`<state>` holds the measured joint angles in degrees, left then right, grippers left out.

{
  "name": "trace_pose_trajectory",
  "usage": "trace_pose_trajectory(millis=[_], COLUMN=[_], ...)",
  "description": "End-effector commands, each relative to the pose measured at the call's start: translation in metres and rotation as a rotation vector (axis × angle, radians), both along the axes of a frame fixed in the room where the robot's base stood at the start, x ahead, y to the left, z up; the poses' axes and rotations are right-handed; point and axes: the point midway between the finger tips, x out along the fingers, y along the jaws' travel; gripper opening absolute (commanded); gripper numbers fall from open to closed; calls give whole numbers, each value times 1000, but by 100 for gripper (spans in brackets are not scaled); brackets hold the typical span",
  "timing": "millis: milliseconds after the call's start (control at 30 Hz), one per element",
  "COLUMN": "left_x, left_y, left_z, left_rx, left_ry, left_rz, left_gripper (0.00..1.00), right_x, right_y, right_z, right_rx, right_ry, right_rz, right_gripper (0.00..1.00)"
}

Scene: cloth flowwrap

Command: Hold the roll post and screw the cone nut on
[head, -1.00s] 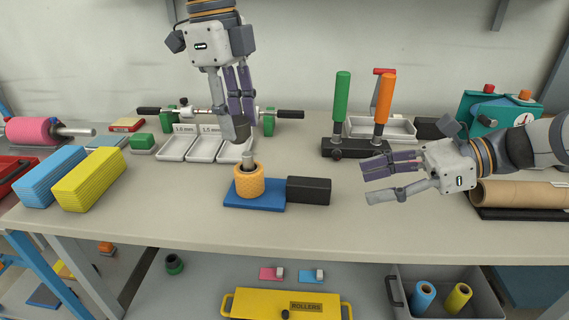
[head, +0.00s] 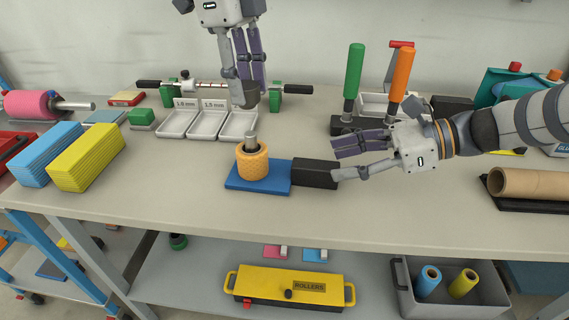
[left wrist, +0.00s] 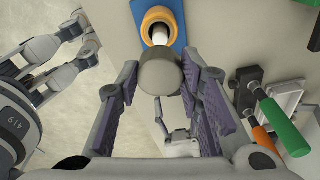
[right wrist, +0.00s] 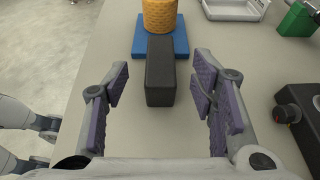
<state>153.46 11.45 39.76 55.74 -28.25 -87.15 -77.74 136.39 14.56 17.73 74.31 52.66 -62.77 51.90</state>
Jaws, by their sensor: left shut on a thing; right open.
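My left gripper (head: 246,84) is shut on the dark grey cone nut (head: 249,97). The nut also shows between its fingers in the left wrist view (left wrist: 160,74). It hangs above and apart from the grey roll post (head: 250,139), which stands up through the orange roll (head: 252,164) on the blue base (head: 242,185). A black block (head: 313,174) adjoins the right side of the base. My right gripper (head: 339,159) is open at the block's right end. In the right wrist view the block (right wrist: 160,78) lies centred ahead, between the open fingers, with no contact visible.
White trays (head: 205,122) and a rod on green stands lie behind the post. Green (head: 354,72) and orange (head: 402,76) handles stand behind my right gripper. Yellow (head: 87,160) and blue (head: 45,155) stacks sit left. The table front is clear.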

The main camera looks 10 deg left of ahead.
Motion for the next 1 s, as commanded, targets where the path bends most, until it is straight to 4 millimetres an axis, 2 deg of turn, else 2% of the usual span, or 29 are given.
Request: trace_pose_trajectory(millis=[100, 300, 667, 900, 1000], left_x=[0, 0, 0, 0, 0], left_y=[0, 0, 0, 0, 0], left_z=[0, 0, 0, 0, 0], left_rx=[0, 0, 0, 0, 0], left_ry=[0, 0, 0, 0, 0], left_rz=[0, 0, 0, 0, 0], left_gripper=[15, 15, 15, 15, 15], right_x=[-1, 0, 0, 0, 0], right_y=[20, 42, 46, 46, 46], right_z=[-9, -17, -19, -19, -19], right_rx=[-1, 0, 0, 0, 0], right_ry=[1, 0, -1, -1, -1], right_rz=[1, 0, -2, -2, -2], right_gripper=[52, 52, 52, 0, 0])
